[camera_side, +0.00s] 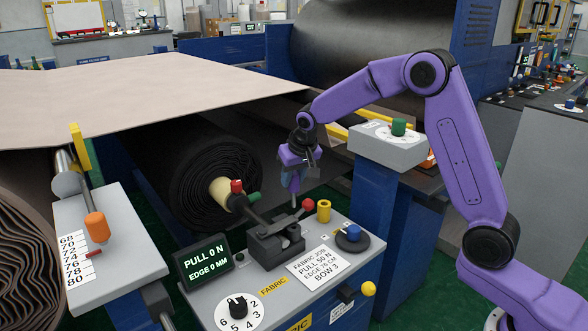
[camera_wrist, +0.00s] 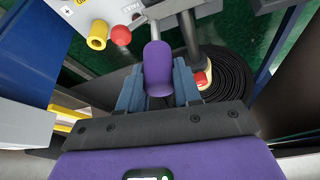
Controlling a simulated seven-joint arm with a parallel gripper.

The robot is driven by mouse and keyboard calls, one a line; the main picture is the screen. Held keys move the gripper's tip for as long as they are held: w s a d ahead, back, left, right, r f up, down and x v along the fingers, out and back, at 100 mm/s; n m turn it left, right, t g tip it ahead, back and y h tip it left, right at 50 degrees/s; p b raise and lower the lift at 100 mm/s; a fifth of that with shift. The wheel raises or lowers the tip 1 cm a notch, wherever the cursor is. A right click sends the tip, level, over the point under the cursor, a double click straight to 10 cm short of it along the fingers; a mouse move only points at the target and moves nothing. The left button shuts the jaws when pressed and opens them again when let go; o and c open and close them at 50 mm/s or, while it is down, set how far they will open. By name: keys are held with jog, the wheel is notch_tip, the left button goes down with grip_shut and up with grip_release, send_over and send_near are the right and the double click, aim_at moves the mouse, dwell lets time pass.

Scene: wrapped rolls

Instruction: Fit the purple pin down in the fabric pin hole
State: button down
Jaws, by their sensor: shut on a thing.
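My gripper (camera_side: 297,160) hangs above the grey control console, shut on the purple pin (camera_side: 293,183). The pin points down, and its thin metal shank shows below the jaws, clear of the console top. In the wrist view the purple pin (camera_wrist: 158,65) stands out between the two blue-grey fingers of my gripper (camera_wrist: 158,82). A dark grey clamp block (camera_side: 275,244) with a lever sits on the console, below and slightly left of the pin. I cannot make out the fabric pin hole for certain in either view.
A red lever knob (camera_side: 308,204) and a yellow hollow-looking cylinder (camera_side: 323,210) stand close to the pin's right. A blue knob (camera_side: 353,232) is farther right. A large black roll (camera_side: 195,170) lies behind, with red and green caps near its core. A display (camera_side: 201,258) stands at left.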

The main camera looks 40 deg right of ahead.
aim_at(294, 206)
dwell(0.3)
jog(key=shift+f, duration=2.85)
jog(key=shift+f, duration=2.3)
jog(key=c, duration=0.7)
grip_release()
jog(key=v, duration=1.7)
jog(key=shift+r, duration=0.2)
